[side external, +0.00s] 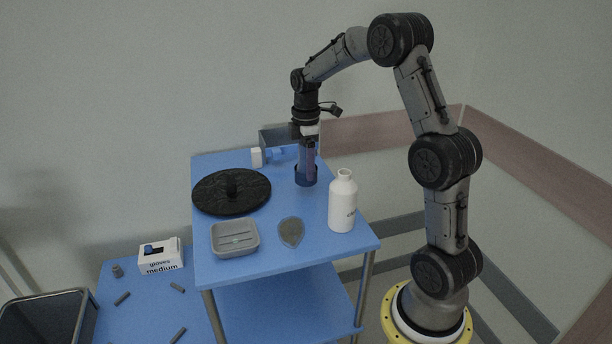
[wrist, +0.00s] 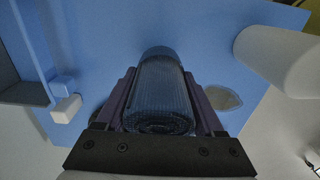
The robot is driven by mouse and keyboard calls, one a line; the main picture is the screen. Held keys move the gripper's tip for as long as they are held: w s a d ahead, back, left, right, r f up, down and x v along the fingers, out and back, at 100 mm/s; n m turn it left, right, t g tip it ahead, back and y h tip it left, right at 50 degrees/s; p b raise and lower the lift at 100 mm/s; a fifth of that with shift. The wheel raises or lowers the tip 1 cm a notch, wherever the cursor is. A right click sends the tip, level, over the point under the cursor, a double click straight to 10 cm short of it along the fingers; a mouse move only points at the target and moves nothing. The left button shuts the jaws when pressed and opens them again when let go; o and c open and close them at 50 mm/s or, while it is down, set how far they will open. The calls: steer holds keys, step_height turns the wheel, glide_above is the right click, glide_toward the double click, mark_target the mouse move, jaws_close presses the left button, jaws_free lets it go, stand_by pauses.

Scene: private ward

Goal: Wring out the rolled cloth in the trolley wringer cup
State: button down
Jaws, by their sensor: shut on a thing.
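My gripper (side external: 307,166) points straight down over the back right of the blue trolley top (side external: 270,262). Its fingers are shut on the rolled cloth (wrist: 161,98), a dark blue ribbed roll standing upright between them in the wrist view. The dark blue wringer cup (side external: 306,181) stands on the trolley directly below, and its edge shows beyond the roll in the wrist view (wrist: 159,51). The lower end of the roll appears to be in the cup. How deep it sits is hidden by the fingers and cup wall.
A white bottle (side external: 342,203) stands to the right front of the cup. A black round disc with a knob (side external: 215,202), a grey dish (side external: 236,251) and a flat grey oval (side external: 291,233) lie left and front. A white-and-blue fitting (side external: 258,157) is behind left.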

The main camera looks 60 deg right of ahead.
steer(key=shift+r, duration=2.35)
steer(key=shift+a+n, duration=0.1)
steer(key=shift+n, duration=0.3)
steer(key=w+a+n, duration=0.2)
steer(key=a+n, duration=0.2)
steer(key=a, duration=0.8)
steer(key=w+a+n, duration=0.3)
steer(key=a+n, duration=0.1)
steer(key=a, duration=0.9)
steer(key=shift+d+f, duration=0.2)
steer(key=shift+f, duration=2.95)
steer(key=c, duration=0.6)
jaws_free()
jaws_close()
